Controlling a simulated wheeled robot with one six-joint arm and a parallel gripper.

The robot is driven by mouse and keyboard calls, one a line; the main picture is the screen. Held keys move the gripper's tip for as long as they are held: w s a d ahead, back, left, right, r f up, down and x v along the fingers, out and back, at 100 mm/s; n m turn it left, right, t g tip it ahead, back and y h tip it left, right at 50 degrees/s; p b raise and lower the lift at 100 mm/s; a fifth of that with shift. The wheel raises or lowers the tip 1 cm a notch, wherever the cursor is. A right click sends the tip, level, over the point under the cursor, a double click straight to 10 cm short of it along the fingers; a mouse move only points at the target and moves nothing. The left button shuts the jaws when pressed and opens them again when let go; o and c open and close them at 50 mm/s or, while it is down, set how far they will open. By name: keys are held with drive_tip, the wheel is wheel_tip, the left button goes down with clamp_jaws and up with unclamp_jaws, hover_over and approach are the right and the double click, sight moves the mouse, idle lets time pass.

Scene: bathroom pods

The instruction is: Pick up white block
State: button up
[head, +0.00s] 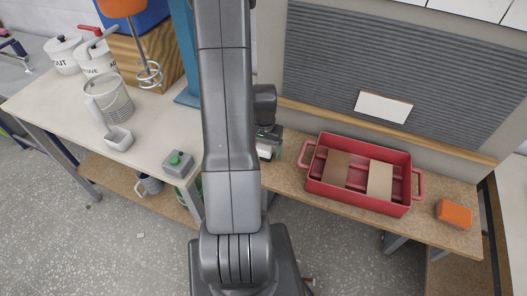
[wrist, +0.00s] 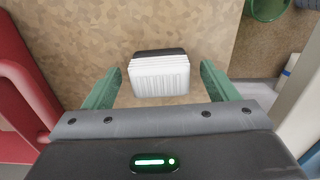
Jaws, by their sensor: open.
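The white block (wrist: 160,80) is a ribbed white piece with a dark strip along its far edge, on the speckled brown bench top. In the wrist view it lies between the two green fingers of my gripper (wrist: 160,71), with a gap on each side. My gripper is open and holds nothing. In the head view the white block (head: 264,151) shows only in part beneath my gripper (head: 269,141), left of the red tray. My arm and gripper hide much of it there.
A red tray (head: 335,189) with handles stands just right of my gripper and holds a brown and a cream panel. An orange block (head: 454,214) lies farther right. A white card (head: 383,107) is against the ribbed back panel. A grey box with a green button (head: 178,164) sits on the left table.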

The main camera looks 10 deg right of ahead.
drive_tip(key=shift+f, duration=0.15)
drive_tip(key=c, duration=1.1)
drive_tip(key=shift+r, duration=0.2)
